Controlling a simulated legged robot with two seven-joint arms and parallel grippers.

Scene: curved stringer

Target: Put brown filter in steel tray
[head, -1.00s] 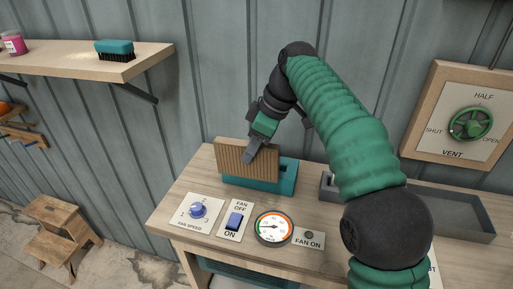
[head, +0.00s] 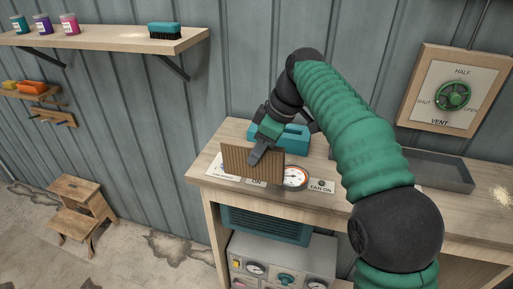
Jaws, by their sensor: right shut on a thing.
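The brown filter (head: 238,162) is a ribbed, upright rectangular panel. My right gripper (head: 259,155) is shut on it and holds it in front of the teal holder (head: 292,137), over the front part of the bench. The filter hides part of the control panels behind it. The steel tray (head: 440,171) is a shallow grey tray on the bench to the right, partly hidden behind my right arm. My left gripper is not in view.
The wooden bench (head: 212,180) carries a round gauge (head: 295,177) and a fan-on panel (head: 320,187). A vent dial (head: 453,96) hangs on the wall at right. A shelf with a brush (head: 165,32) is at upper left, a step stool (head: 75,212) below.

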